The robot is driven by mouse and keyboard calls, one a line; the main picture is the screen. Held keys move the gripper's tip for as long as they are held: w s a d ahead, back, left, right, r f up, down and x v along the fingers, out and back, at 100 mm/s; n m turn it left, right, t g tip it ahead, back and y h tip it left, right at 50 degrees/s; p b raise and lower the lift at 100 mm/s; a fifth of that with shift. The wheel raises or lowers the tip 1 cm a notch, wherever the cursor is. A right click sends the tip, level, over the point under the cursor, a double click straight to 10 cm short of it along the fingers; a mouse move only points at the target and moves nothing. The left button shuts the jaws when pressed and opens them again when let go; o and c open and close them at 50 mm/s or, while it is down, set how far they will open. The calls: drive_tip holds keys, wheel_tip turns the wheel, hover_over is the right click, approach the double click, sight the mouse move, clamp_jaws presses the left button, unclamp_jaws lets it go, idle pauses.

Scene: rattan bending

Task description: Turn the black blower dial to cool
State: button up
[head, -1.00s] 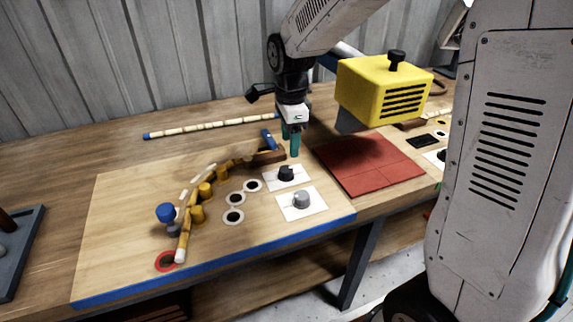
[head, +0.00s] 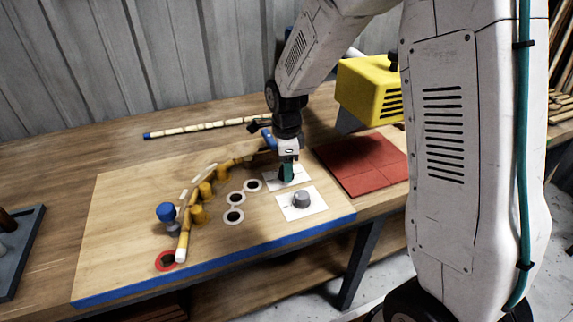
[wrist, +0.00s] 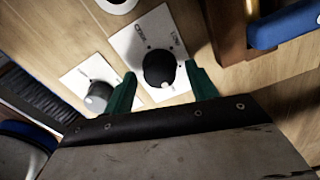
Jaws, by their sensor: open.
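The black blower dial (wrist: 159,70) sits on a white label plate (wrist: 129,41) in the wrist view. Its plate has small printed words at two corners, too blurred to read surely. My gripper (wrist: 160,85) is open, with one green finger on each side of the black dial; I cannot tell whether they touch it. In the head view my gripper (head: 287,173) is lowered over the dial's plate (head: 300,174) and mostly hides the dial. A grey dial (head: 301,198) on its own white plate (head: 314,210) stands nearer the board's front edge; it also shows in the wrist view (wrist: 98,96).
A bent rattan cane (head: 182,241) runs along yellow pegs (head: 198,214) on the board. A blue-handled clamp (head: 267,138) stands close behind my gripper. A yellow blower box (head: 372,91) and a red tiled pad (head: 362,165) lie to the right. Several ringed holes (head: 234,217) are left of the dials.

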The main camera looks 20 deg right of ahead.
drive_tip(key=shift+c, duration=0.4)
drive_tip(key=c, duration=0.9)
